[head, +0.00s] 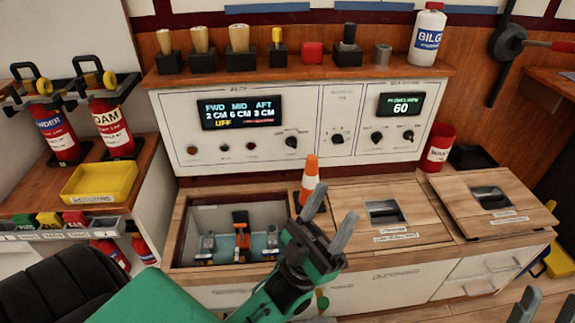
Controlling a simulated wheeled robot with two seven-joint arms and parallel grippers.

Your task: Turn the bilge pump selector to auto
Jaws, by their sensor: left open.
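The bilge panel (262,163) is a white board on the wooden back wall. Its dark display (242,111) reads FWD 2 CM, MID 6 CM, AFT 3 CM, with a yellow word below that looks like OFF. A black rotary selector knob (291,142) sits at its lower right; its small position marks are too small to read. My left gripper (329,217) is open and empty, below and in front of the panel, apart from the knob. My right gripper (547,303) shows only its fingertips at the bottom right corner, spread apart with nothing between them.
An open hatch (184,235) shows pumps inside. Another panel (397,137) reads 60. Several handles and a BILGE bottle (428,36) line the shelf. A yellow tray (98,182) and extinguishers stand left.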

